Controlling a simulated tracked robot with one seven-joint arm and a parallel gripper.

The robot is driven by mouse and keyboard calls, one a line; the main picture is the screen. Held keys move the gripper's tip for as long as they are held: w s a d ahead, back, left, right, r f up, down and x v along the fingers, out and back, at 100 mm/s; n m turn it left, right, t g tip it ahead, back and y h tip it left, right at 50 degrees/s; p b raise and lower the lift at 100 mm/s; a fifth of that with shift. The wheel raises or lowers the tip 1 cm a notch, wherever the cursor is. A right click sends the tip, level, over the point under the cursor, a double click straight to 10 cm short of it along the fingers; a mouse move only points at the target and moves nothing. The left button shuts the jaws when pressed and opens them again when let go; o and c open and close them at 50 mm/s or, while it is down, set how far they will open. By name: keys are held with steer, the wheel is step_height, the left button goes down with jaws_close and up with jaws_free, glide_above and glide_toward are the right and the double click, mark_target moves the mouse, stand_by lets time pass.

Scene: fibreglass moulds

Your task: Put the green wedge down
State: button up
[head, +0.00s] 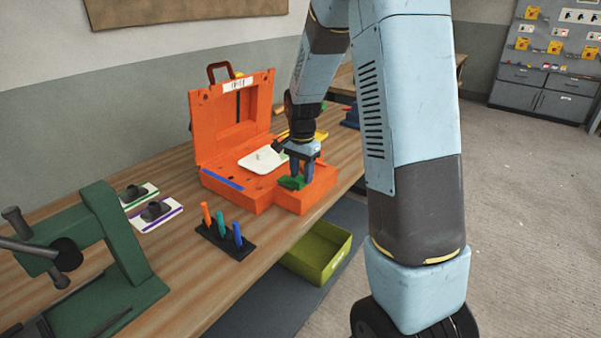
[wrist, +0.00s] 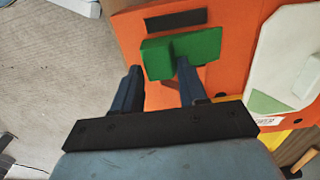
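The green wedge (head: 291,183) is at the front of the open orange case (head: 231,197), low over the case's orange top. In the wrist view the wedge (wrist: 205,45) has a block at its left and a part running right behind the right finger. My gripper (head: 302,176) points down at the wedge. In the wrist view the fingers of my gripper (wrist: 160,66) stand on either side of the left block, close against it, and look shut on it. Whether the wedge's underside touches the case is hidden.
A dark slot (wrist: 175,18) lies beside the wedge in the orange surface. A white plate (head: 264,159) lies in the case. A rack with coloured pegs (head: 224,240) and a green clamp (head: 107,245) stand on the wooden bench (head: 190,275). A yellow-green bin (head: 318,252) sits below.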

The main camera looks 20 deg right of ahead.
mark_target(302, 177)
steer(key=shift+o, duration=1.3)
steer(key=shift+r, duration=0.1)
step_height(302, 177, up, 12)
steer(key=s+r+n+t, duration=0.2)
steer(key=s+r+n, duration=0.1)
steer(key=s, duration=0.6)
steer(key=s+r+n+t, duration=0.1)
steer(key=s+r+n, duration=0.2)
steer(key=s, duration=0.7)
steer(key=s+r+n+t, duration=0.2)
steer(key=s+r+n, duration=0.1)
steer(key=s, duration=0.6)
steer(key=shift+s+a+r+n+t, duration=0.15)
steer(key=shift+a+r+n+t, duration=0.15)
steer(key=shift+n, duration=0.6)
steer(key=shift+d, duration=0.1)
steer(key=shift+c, duration=0.4)
